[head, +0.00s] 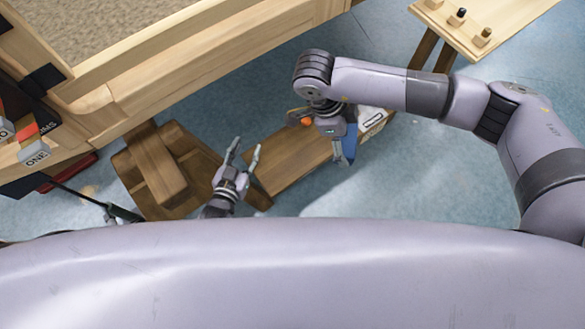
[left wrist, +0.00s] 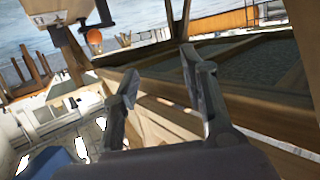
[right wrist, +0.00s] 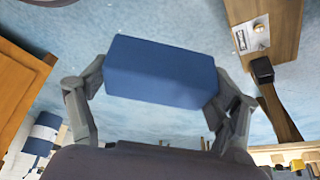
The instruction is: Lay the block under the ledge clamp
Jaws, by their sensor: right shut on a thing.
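My right gripper (head: 343,152) is shut on a blue block (head: 349,140) over the low wooden plank. In the right wrist view the block (right wrist: 160,72) sits crosswise between the two fingers, slightly tilted. My left gripper (head: 240,158) is open and empty, left of the plank. Its two spread fingers also show in the left wrist view (left wrist: 160,85). I cannot tell for sure which thing is the ledge clamp. A black fitting (head: 42,79) sits on the wooden frame's edge at the far left. A black-headed piece (right wrist: 263,70) shows beside a wooden board in the right wrist view.
The large wooden frame (head: 190,75) fills the upper left. A wooden stand (head: 160,168) is below it. The low plank (head: 290,165) runs under my right gripper. A white box (head: 372,122) is right of that gripper. A pegged board (head: 485,28) is at upper right. Blue floor is open at right.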

